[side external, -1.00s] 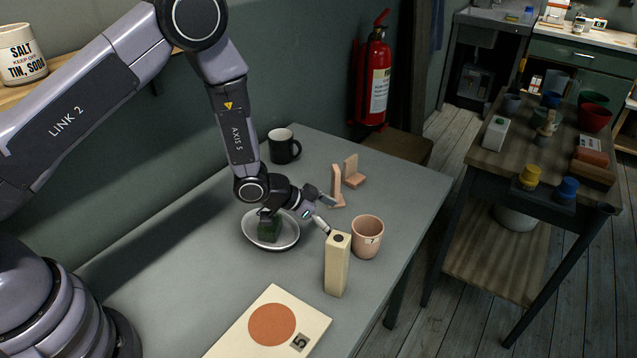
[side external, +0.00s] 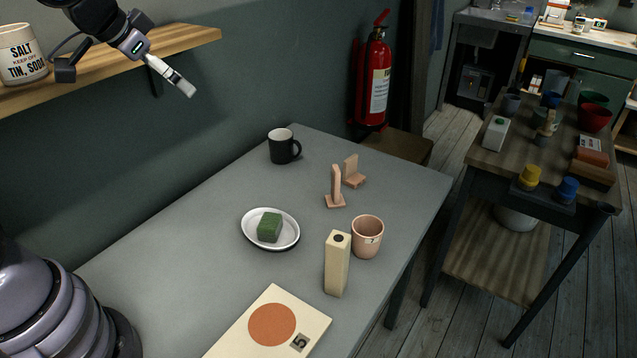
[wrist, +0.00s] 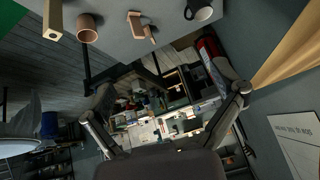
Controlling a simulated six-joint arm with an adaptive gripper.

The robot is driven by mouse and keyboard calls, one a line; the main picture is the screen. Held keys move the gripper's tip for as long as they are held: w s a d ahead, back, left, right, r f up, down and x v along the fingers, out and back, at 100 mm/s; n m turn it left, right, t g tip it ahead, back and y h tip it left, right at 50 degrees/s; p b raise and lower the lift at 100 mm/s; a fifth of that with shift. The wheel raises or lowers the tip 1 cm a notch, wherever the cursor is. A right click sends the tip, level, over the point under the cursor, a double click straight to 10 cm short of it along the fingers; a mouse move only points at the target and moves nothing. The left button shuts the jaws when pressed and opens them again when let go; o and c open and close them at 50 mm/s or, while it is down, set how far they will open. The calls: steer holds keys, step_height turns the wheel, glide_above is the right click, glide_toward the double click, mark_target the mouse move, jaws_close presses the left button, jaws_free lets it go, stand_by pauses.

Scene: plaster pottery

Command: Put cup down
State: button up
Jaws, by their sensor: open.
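A pink cup (side external: 367,240) marked 7 stands upright on the grey table, just right of a tall cream block (side external: 337,268). The pink cup also shows at the top left of the wrist view (wrist: 87,28). A black mug (side external: 282,149) stands upright at the table's back edge, and part of it shows in the wrist view (wrist: 200,10). My gripper (side external: 172,75) is high at the upper left, near the wall shelf and far from both cups. Its fingers are spread with nothing between them in the wrist view (wrist: 165,92).
A white oval dish (side external: 252,236) holds a green block (side external: 269,228). Wooden bookends (side external: 336,190) stand behind the pink cup. A cream board (side external: 300,330) with an orange disc lies at the front. The shelf (side external: 130,62) runs along the wall. The table's left part is clear.

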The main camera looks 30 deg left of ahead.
steer(key=s+a+r+n+g, duration=0.1)
steer(key=s+r+n, duration=0.1)
steer(key=s, duration=1.4)
steer(key=shift+s+a+r+g, duration=0.15)
steer(key=shift+s+r+g, duration=0.2)
steer(key=shift+g, duration=0.05)
